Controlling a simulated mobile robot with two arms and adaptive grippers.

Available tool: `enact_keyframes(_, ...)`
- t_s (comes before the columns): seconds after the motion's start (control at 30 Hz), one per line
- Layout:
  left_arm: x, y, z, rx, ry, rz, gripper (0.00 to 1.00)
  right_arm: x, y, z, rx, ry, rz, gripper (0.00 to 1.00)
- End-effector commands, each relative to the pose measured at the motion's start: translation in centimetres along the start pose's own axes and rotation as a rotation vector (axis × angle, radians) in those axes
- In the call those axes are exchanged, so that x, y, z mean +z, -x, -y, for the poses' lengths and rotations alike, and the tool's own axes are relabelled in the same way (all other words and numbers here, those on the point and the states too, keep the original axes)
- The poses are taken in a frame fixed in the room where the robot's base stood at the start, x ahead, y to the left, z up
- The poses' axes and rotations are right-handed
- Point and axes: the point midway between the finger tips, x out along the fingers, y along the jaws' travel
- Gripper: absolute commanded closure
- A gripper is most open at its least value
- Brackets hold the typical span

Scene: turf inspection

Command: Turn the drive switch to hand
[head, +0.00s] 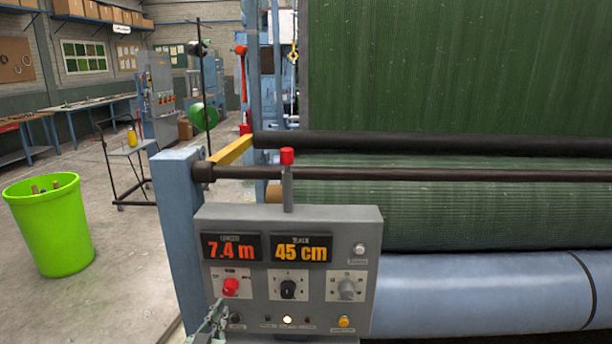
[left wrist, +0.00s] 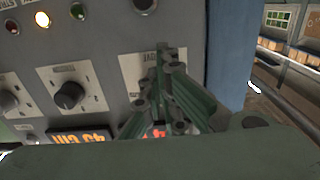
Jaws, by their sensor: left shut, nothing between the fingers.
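A grey control panel (head: 215,262) carries a red knob (head: 230,287) at left, a black knob (head: 288,289) in the middle and a grey knob (head: 347,289) at right. Their labels are too small to read surely, so I cannot tell which one is the drive switch or where it points. My left gripper (head: 215,318) is shut and empty, just below the red knob. In the left wrist view, the shut fingers (left wrist: 168,58) lie over the end plate (left wrist: 130,65) and hide its knob; the black knob (left wrist: 69,95) stands clear. Contact cannot be told. My right gripper is out of view.
Orange displays (head: 300,249) read 7.4 m and 45 cm. A lit lamp (head: 287,320), a yellow button (head: 344,322) and a small black knob (head: 236,318) line the panel's bottom. A red-capped post (head: 287,158) rises behind. A green bin (head: 50,225) stands left; turf rolls lie behind.

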Motion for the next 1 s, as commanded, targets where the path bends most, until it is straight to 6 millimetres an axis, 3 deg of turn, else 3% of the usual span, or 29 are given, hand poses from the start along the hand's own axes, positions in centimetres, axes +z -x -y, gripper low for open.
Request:
enact_keyframes(0.1,-0.3,1.6,0.0,-0.001,0.002,0.003,1.0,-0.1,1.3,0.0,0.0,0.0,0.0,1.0)
enact_keyframes(0.3,-0.1,3.2,0.0,-0.001,0.0,0.002,1.0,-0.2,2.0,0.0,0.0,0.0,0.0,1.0)
enact_keyframes(0.7,-0.1,3.3,0.0,0.001,-0.033,0.001,1.0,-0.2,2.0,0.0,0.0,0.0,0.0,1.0)
enact_keyframes(0.87,-0.6,3.3,0.1,0.01,-0.264,0.003,1.0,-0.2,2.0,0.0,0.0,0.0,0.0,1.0)
enact_keyframes(1.0,-1.4,3.4,0.2,0.02,-0.636,0.005,1.0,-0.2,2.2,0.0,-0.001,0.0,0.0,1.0)
